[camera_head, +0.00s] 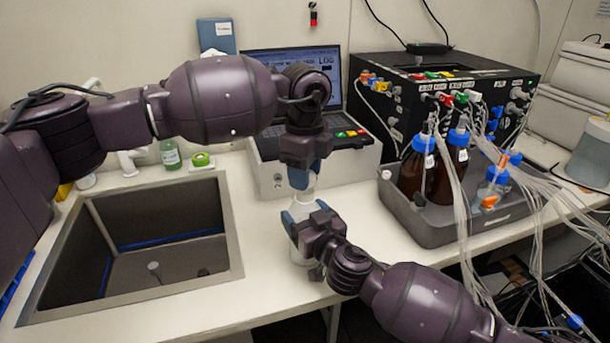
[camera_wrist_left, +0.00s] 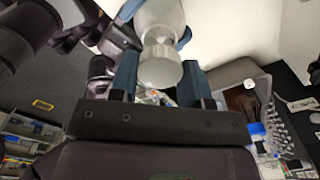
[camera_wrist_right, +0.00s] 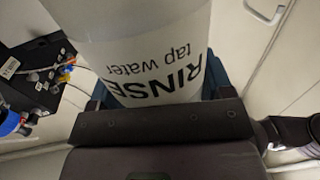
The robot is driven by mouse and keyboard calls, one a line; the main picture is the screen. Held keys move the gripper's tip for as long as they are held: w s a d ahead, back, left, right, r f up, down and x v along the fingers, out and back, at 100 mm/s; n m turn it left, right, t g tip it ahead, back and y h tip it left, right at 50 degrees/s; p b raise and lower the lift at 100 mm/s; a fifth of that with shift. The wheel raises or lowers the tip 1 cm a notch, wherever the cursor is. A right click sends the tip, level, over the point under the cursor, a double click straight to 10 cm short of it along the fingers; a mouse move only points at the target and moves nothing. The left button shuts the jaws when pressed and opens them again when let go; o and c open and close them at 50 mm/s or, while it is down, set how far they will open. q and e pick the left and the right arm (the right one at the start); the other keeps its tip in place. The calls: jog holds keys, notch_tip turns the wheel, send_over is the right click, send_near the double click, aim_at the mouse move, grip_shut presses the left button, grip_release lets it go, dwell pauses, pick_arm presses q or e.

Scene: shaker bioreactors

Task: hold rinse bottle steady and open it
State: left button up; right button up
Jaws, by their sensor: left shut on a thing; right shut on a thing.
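The rinse bottle (camera_head: 298,254) is a white translucent bottle standing upright at the front of the white counter, right of the sink. In the right wrist view its body (camera_wrist_right: 140,45) fills the upper middle and reads "RINSE tap water". My right gripper (camera_head: 306,211) is shut around the body, hiding part of it in the head view. My left gripper (camera_head: 304,182) comes down from above and is shut on the white screw cap. The cap (camera_wrist_left: 160,66) shows between its blue fingers in the left wrist view, in line with the neck. I cannot tell whether the cap is loosened.
A sink (camera_head: 150,240) lies to the left. A grey tray (camera_head: 430,233) with brown, blue-capped bottles and many tubes stands to the right. Behind are a laptop (camera_head: 300,65) on a white device (camera_head: 345,170) and a black box (camera_head: 440,95). A green bottle (camera_head: 171,153) stands behind the sink.

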pick_arm(q)
jog(key=shift+r, duration=1.55)
pick_arm(e)
jog(key=o, duration=1.7)
jog(key=shift+o, duration=0.2)
